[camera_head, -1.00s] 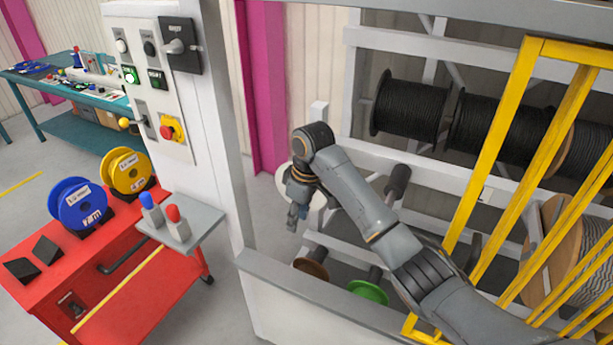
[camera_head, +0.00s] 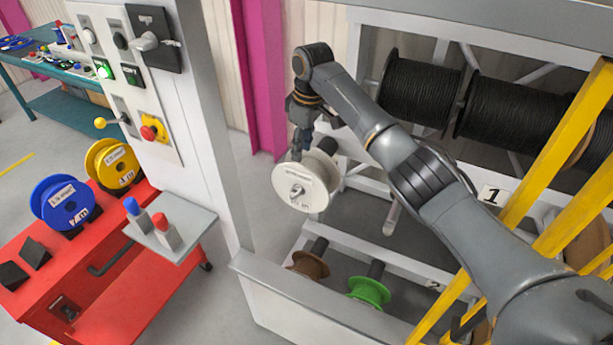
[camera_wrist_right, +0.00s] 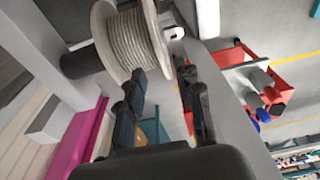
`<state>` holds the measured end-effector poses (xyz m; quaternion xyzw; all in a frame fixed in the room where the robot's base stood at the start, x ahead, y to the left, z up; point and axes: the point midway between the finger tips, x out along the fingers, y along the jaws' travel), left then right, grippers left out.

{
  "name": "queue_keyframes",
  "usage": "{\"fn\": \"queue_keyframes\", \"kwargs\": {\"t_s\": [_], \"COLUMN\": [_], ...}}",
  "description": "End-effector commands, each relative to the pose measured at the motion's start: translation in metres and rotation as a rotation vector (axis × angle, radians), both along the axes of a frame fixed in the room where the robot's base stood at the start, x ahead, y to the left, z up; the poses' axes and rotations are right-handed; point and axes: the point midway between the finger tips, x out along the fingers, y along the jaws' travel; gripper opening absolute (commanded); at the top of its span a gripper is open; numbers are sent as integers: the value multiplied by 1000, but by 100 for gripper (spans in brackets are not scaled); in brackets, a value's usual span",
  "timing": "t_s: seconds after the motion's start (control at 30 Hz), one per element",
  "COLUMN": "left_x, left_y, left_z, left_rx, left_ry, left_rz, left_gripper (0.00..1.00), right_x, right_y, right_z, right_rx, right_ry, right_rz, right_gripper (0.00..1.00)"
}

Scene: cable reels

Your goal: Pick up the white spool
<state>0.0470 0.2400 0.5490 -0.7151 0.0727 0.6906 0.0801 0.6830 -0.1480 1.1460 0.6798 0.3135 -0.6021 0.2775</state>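The white spool (camera_head: 318,183) hangs on a dark rod of the rack, its round face turned toward the front left. In the right wrist view the spool (camera_wrist_right: 128,42) shows its pale winding between two flanges at the top. My right gripper (camera_head: 300,146) is at the spool's upper edge, pointing down. In the wrist view its fingers (camera_wrist_right: 163,74) are apart, one in front of the winding and one beyond the front flange's side. Whether they touch the spool I cannot tell. My left gripper is not in view.
Brown (camera_head: 308,265) and green (camera_head: 369,291) spools sit on lower rods. Large black reels (camera_head: 421,91) are behind my right arm, and yellow bars (camera_head: 555,150) stand to the right. A white control post (camera_head: 205,120) and a red cart (camera_head: 110,315) are to the left.

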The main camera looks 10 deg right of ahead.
Motion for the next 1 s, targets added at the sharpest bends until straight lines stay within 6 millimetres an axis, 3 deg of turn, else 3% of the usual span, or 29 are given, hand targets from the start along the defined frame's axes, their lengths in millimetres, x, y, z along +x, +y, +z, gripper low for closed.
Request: {"fn": "queue_keyframes", "kwargs": {"t_s": [0.2,0.3,0.5,0.73,0.77,0.9,1.0], "left_x": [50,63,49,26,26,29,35], "left_y": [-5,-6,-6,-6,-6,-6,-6], "left_z": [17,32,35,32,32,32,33], "left_rx": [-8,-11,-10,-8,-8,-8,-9], "left_ry": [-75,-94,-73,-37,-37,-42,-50], "left_rz": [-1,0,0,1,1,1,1], "left_gripper": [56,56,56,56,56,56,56], "right_x": [-1,-2,0,1,1,1,1], "right_y": [2,4,6,6,6,6,6], "right_z": [-14,-29,-54,-57,-57,-57,-57], "right_rx": [-1,0,0,0,1,1,0], "right_ry": [3,4,1,-1,-2,-2,-1], "right_rz": [0,0,0,1,1,1,1], "right_gripper": [35,35,35,35,33,4,0]}}
